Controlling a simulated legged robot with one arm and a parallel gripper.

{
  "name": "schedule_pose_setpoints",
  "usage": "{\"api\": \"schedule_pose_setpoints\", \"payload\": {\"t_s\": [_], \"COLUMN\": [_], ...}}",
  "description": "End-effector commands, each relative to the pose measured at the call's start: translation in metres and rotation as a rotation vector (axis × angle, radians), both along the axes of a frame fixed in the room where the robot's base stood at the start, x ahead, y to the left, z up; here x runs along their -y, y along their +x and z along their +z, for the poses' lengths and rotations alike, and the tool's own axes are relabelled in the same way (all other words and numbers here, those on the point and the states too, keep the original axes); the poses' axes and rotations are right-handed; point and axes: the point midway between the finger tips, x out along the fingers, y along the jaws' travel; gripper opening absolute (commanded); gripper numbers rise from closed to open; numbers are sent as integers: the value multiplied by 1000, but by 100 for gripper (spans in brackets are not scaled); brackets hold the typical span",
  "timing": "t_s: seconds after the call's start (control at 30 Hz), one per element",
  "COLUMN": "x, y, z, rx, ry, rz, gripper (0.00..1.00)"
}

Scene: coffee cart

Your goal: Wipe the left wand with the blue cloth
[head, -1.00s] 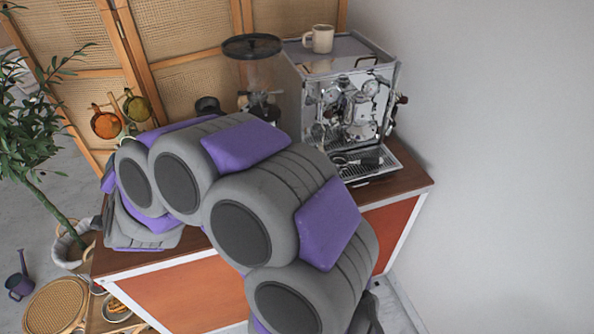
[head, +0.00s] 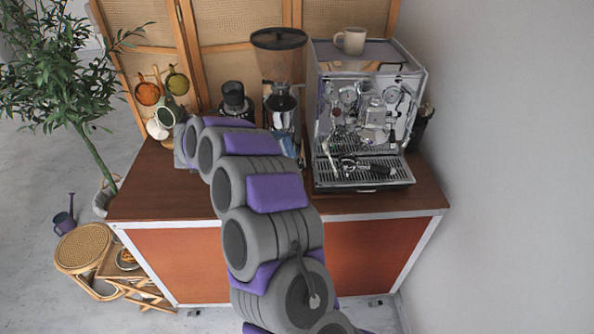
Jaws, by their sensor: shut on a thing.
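The chrome espresso machine (head: 368,75) stands at the right of the cart top. Its left wand (head: 329,157) is a thin silver tube hanging at the machine's left front, small in the picture. My arm (head: 265,190) rises from the bottom and bends to the upper left over the cart. Its far end is above the left part of the cart top, well left of the wand. My gripper is hidden beyond the arm's last links.
A coffee grinder (head: 280,75) stands left of the machine. A mug (head: 351,41) sits on the machine. Cups (head: 148,93) hang at the left by a woven screen (head: 235,50). The cart top (head: 140,195) is bare at the front left. A wall closes the right side.

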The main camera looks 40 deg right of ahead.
Motion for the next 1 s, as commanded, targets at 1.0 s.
{"api": "schedule_pose_setpoints", "payload": {"t_s": [1.0], "x": [67], "y": [-79], "z": [-57], "rx": [31], "ry": [59], "rz": [-372], "gripper": [5]}}
